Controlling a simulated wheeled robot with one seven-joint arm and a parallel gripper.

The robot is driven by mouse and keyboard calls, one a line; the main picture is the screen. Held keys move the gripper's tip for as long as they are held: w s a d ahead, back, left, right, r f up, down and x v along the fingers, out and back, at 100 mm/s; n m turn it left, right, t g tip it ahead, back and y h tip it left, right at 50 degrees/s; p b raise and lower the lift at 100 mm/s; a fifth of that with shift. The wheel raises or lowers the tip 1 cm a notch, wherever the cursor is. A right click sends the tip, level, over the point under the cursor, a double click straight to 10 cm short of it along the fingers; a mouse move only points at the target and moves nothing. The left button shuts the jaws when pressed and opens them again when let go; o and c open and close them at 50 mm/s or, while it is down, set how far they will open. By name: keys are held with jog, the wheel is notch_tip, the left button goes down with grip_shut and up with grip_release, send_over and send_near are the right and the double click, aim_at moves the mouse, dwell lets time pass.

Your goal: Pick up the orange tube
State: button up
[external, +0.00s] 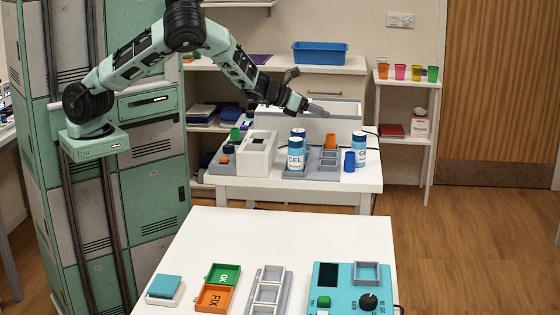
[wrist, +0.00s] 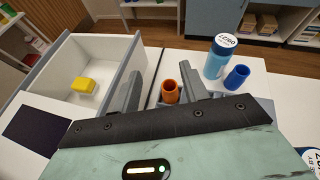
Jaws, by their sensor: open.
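The orange tube (wrist: 170,94) stands upright with its open top showing in the wrist view. It appears between the two fingers of my gripper (wrist: 161,72), nearer the right finger. The fingers are apart and nothing is held. I cannot tell how far below the fingertips the tube is. In the external view my gripper (external: 322,110) is above the rear table, in front of the white open box (external: 345,126).
The white box (wrist: 117,65) at left holds a yellow block (wrist: 83,86). More labelled bottles (external: 295,153) and a grey rack (external: 328,161) crowd the rear table (external: 300,190).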

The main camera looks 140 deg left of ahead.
aim_at(327, 136)
jog(key=f, duration=0.2)
jog(key=f+m, duration=0.1)
jog(key=f, duration=0.1)
jog(key=f+m+p, duration=0.1)
jog(key=f, duration=0.1)
jog(key=shift+w+a+f+t, duration=0.25)
jog(key=shift+w+a+t, duration=0.1)
jog(key=shift+w+t, duration=0.05)
jog(key=shift+f+p+x, duration=0.2)
jog(key=shift+p+x, duration=0.2)
jog(key=shift+x, duration=0.9)
jog(key=shift+f+p+x, duration=0.15)
jog(key=shift+p+x, duration=0.2)
jog(key=shift+x, duration=1)
jog(key=shift+s+d, duration=0.1)
jog(key=shift+d, duration=0.05)
jog(key=c, duration=0.8)
